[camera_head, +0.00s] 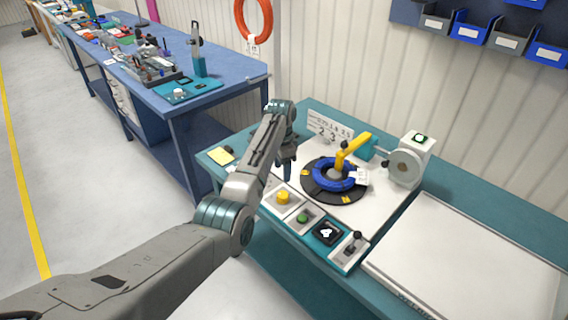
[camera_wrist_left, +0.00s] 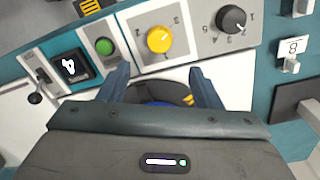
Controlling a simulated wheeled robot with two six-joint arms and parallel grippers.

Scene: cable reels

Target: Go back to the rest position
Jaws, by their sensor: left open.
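My left gripper (camera_head: 287,168) hangs over the left part of the white machine top, beside the round black turntable (camera_head: 318,188). In the left wrist view its two dark blue fingers (camera_wrist_left: 165,85) stand apart, with nothing held between them. A blue cable coil (camera_head: 325,177) with a white tag lies on the turntable, under a yellow arm (camera_head: 352,147). In the left wrist view the gripper body hides most of the turntable and coil. My right gripper is in neither view.
Below the gripper is a control row: yellow knob (camera_head: 283,197), green button (camera_head: 302,217), small display (camera_head: 327,233) and lever (camera_head: 354,242). A grey reel (camera_head: 405,168) stands at the right. A white panel (camera_head: 470,262) is bare. A blue workbench (camera_head: 215,98) stands behind at the left.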

